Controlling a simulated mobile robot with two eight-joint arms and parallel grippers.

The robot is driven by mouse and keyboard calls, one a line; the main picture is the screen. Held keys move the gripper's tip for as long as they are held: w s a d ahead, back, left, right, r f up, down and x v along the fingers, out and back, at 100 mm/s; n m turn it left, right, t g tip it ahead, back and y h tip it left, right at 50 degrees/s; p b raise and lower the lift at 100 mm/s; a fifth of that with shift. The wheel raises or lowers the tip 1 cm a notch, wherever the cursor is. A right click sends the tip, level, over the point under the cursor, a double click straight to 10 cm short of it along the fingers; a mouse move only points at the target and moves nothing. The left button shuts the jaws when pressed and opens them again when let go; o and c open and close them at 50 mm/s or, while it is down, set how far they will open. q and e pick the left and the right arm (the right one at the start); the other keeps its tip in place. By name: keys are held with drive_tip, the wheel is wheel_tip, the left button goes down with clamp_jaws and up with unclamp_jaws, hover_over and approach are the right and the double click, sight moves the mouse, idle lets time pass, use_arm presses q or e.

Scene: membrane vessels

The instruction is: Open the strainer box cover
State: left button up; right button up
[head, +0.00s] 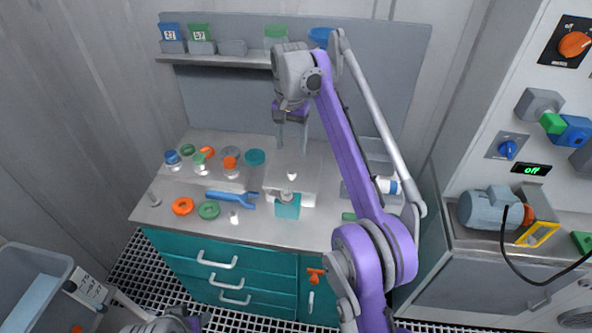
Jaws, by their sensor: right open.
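A pale, low box with a flat top (312,172) stands in the middle of the bench, and it looks like the strainer box. A small whitish knob (292,176) shows on its top. The cover appears to lie flat, but its edges are too faint to tell exactly. My right gripper (292,142) points down above the back of this box, with its fingers apart and nothing between them. I cannot tell how high above the cover it is. My left gripper does not show; only a bit of my left arm appears at the bottom left.
A teal container (288,208) stands right in front of the box. A blue wrench-like tool (232,197), orange ring (183,206) and green ring (208,210) lie to the left, with several small jars behind. A shelf (230,57) with bins hangs behind.

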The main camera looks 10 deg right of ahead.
sight(292, 172)
wheel_tip(292, 172, down, 9)
drive_tip(key=shift+f+b, duration=0.15)
drive_tip(key=shift+b, duration=1.05)
drive_tip(key=shift+c, duration=0.2)
clamp_jaws()
